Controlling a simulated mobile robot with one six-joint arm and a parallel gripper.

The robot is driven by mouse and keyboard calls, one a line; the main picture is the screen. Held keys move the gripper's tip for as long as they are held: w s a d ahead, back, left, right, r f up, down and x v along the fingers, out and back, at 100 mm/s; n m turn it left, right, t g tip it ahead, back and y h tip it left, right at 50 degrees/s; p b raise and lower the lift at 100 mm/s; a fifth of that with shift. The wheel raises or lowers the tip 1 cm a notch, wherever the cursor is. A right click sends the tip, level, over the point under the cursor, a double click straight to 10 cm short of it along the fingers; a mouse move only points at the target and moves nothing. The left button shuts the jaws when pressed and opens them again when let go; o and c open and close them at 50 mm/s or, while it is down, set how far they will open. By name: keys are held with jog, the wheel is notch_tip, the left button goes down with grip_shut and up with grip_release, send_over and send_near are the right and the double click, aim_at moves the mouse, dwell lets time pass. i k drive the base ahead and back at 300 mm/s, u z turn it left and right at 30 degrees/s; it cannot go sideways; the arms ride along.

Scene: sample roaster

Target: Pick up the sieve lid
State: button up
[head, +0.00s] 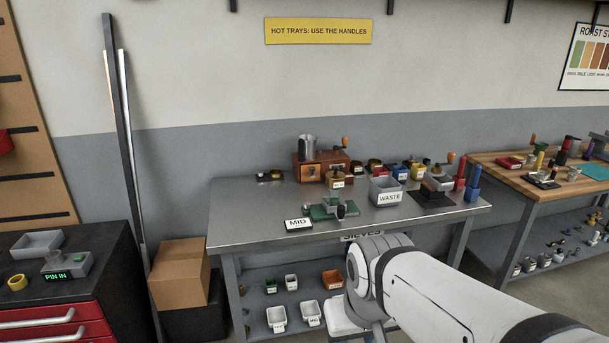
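I cannot make out the sieve lid for certain in the head view. A steel table (250,215) stands against the wall, with a label reading SIEVES on its front edge, partly covered by my arm. On the table a green-based device (332,211) stands near the front, beside a MID card (299,224). Small dark round items (270,176) lie at the back left of the table, too small to identify. My white arm reaches in from the lower right and hides part of the table's front and lower shelf. My gripper's fingers do not show.
A wooden box with drawers (321,168), a grey WASTE bin (386,191) and several jars and blue and red bottles crowd the table. Small bins (276,318) stand on the lower shelf. A red-drawered cabinet (50,312) is at left, a wooden bench (540,182) at right.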

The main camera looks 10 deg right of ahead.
aim_at(335, 174)
jog(key=z, duration=0.05)
jog(key=i, duration=1.5)
jog(key=u, duration=0.05)
